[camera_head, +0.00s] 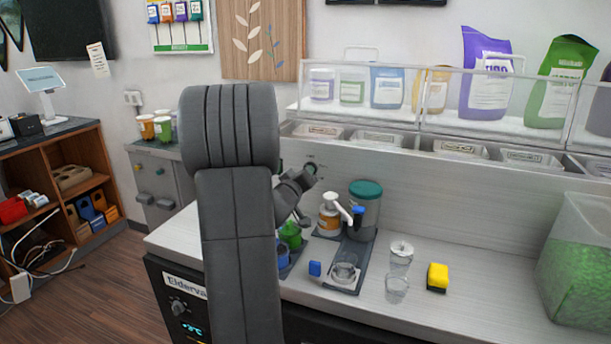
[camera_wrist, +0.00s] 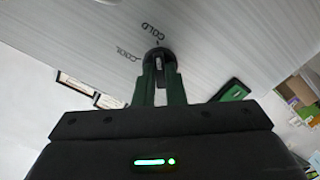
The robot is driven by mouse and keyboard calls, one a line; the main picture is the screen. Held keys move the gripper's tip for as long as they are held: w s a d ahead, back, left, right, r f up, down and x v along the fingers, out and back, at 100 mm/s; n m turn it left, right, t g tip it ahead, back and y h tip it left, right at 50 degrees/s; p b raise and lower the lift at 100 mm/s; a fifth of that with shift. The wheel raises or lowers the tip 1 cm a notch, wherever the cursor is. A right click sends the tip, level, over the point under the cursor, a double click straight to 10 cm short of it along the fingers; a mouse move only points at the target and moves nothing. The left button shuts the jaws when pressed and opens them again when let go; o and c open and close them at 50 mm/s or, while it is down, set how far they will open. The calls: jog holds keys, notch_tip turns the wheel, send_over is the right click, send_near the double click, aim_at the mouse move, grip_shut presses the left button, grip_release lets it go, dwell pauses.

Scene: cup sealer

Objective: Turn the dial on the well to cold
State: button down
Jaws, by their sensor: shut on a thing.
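The dial (camera_wrist: 159,53) is a small dark round knob on the light backboard behind the counter. In the wrist view the words COLD and COOL appear upside down beside it, with COLD just past the dial and COOL to its left. My gripper (camera_wrist: 160,78) has its two green fingers closed around the dial's grip. In the head view my gripper (camera_head: 306,175) is at the backboard, and my arm and fingers hide most of the dial. The exact direction of its pointer is too small to tell.
Below my gripper, a counter holds an orange-labelled pump bottle (camera_head: 329,215), a teal-lidded jar (camera_head: 365,205), clear cups (camera_head: 400,258) and a yellow block (camera_head: 437,278). A clear-covered rack of bins (camera_head: 380,138) runs above. A bin of green material (camera_head: 580,262) stands at right.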

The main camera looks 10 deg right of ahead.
jog(key=c, duration=1.5)
grip_release()
jog(key=b+v, duration=0.1)
jog(key=v, duration=1.3)
jog(key=shift+w, duration=0.1)
jog(key=p+x, duration=0.1)
jog(key=x, duration=1.2)
jog(key=shift+w+d, duration=0.3)
jog(key=shift+s, duration=0.1)
